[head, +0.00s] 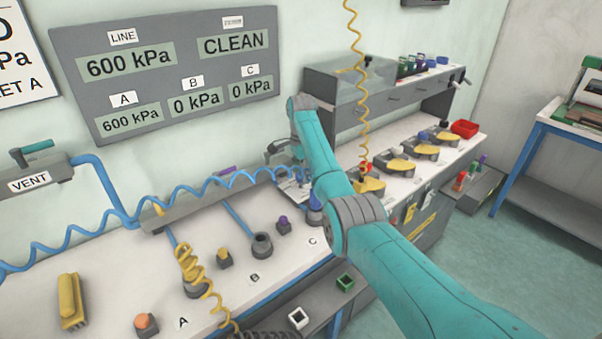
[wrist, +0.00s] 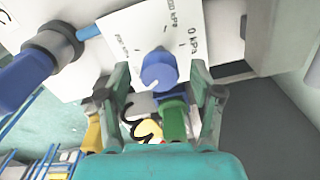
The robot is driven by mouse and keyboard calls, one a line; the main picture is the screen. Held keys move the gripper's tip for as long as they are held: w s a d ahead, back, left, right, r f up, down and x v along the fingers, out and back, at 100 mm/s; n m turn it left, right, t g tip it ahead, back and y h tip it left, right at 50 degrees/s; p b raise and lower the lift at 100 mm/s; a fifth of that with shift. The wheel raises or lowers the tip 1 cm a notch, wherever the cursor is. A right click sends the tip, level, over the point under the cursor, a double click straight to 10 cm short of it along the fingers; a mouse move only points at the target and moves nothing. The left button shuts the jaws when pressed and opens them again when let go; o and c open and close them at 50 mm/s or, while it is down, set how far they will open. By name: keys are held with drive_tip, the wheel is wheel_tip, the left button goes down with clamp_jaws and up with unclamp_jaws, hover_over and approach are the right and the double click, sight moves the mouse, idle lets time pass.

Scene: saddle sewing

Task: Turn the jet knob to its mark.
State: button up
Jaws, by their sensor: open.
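The jet knob, a blue round knob (wrist: 158,72), stands on a white dial card (wrist: 118,28) in the wrist view. The card has tick marks and printed kPa values, with "0 kPa" at the right. I cannot make out which mark the knob points to. My gripper (wrist: 160,84) is open, with one finger on each side of the knob and no clear contact. In the head view my gripper (head: 284,150) is over the back of the bench, above the white card (head: 293,196); the knob cannot be made out there.
A grey display (head: 170,70) reads LINE 600 kPa, CLEAN, A 600 kPa, B 0 kPa, C 0 kPa. A blue coiled hose (head: 120,230) and a yellow coiled hose (head: 362,110) hang near my arm. A blue-handled part (wrist: 28,75) in a dark ring is left of the card.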

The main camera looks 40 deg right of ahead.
wheel_tip(320, 180, up, 12)
idle(0.6)
idle(0.4)
